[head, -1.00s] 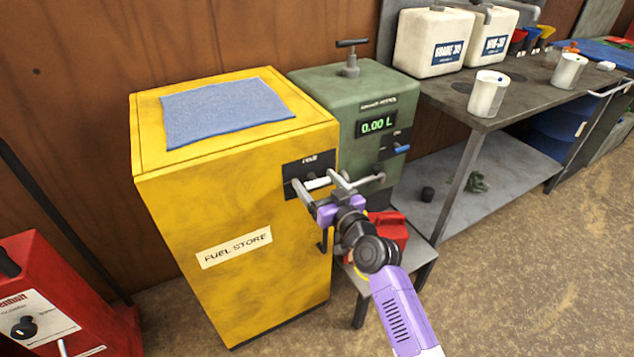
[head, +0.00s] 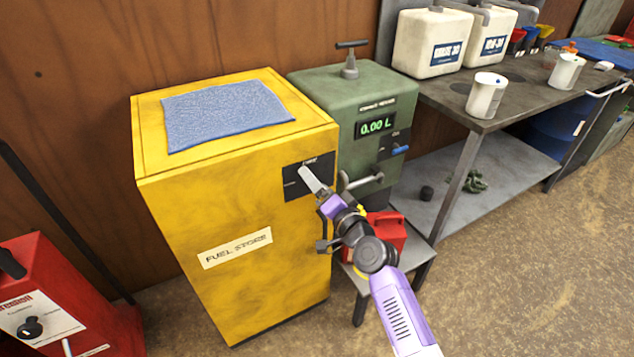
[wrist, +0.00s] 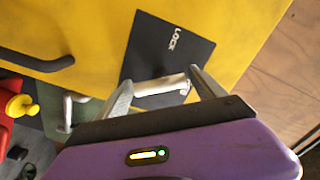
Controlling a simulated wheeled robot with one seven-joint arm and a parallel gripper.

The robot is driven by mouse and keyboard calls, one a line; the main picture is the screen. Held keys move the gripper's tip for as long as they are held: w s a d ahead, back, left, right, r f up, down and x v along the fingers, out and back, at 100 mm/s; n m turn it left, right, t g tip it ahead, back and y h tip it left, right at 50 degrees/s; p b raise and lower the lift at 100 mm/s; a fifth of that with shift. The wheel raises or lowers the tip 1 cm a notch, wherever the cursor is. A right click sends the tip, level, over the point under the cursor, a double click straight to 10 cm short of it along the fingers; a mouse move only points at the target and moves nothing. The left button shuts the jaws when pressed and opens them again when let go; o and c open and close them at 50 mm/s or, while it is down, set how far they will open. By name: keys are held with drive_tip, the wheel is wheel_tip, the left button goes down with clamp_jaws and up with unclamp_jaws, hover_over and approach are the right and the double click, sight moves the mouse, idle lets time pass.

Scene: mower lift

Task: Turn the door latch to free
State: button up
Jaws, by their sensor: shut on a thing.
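The yellow fuel store cabinet (head: 222,215) has a black latch plate (head: 294,186) at the upper right of its front. In the wrist view the plate (wrist: 150,45) carries the word LOCK. My gripper (head: 313,181) is at this plate, rolled so that its fingers line up in the head view. In the wrist view my gripper (wrist: 160,78) has a finger on each side of the pale latch lever (wrist: 160,88) and is shut on it. In the head view the gripper hides most of the lever.
A green dispenser (head: 345,95) with a protruding tap stands close to the right of the cabinet. A red can (head: 388,240) sits on a low stand below it. A blue cloth (head: 228,112) lies on the cabinet. A workbench (head: 450,103) is farther right.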

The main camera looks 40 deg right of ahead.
drive_tip(key=m+p, duration=0.1)
drive_tip(key=m, duration=0.5)
drive_tip(key=shift+d+m, duration=0.1)
drive_tip(key=shift+m, duration=0.2)
drive_tip(key=shift+f+p, duration=0.1)
drive_tip(key=shift+p, duration=0.2)
drive_tip(key=o, duration=1.4)
drive_tip(key=shift+c, duration=0.2)
drive_tip(key=v, duration=0.7)
drive_tip(key=shift+s, duration=0.4)
